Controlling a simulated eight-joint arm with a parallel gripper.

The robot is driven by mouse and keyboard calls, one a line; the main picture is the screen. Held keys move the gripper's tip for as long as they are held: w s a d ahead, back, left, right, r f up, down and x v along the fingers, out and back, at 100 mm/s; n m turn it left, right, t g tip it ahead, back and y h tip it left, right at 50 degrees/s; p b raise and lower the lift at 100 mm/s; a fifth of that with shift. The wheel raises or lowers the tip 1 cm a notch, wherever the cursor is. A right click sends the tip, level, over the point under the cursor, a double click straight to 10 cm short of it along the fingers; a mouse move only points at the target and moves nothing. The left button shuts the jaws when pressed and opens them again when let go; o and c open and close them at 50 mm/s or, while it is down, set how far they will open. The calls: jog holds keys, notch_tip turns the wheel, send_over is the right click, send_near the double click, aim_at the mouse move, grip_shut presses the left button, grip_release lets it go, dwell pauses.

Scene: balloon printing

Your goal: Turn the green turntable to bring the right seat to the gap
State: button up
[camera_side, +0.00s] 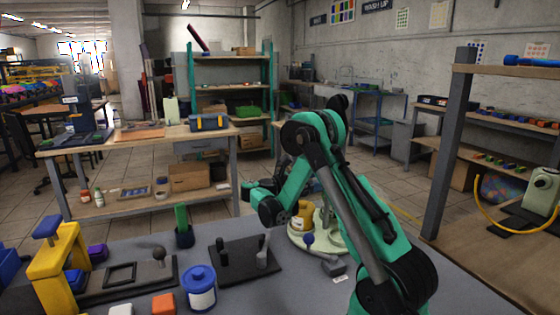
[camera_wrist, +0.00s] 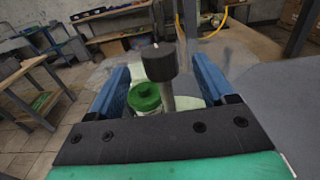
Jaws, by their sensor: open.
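The pale green turntable (camera_side: 328,246) stands on the grey table in the side view, partly hidden behind my arm. A yellow container (camera_side: 303,214) sits on it, and a blue-topped knob (camera_side: 308,240) stands near its front edge. In the wrist view my gripper (camera_wrist: 160,64) is open, with one blue finger on each side of a dark-capped post (camera_wrist: 160,88). No contact with the post is visible. The seats and gap cannot be made out.
A black plate with two upright pegs (camera_side: 233,263) and a blue-lidded jar (camera_side: 200,289) stand left of the turntable. A yellow press (camera_side: 58,265) is at the far left.

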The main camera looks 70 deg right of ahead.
jog(key=shift+x, duration=2.8)
jog(key=shift+r, duration=0.1)
grip_shut()
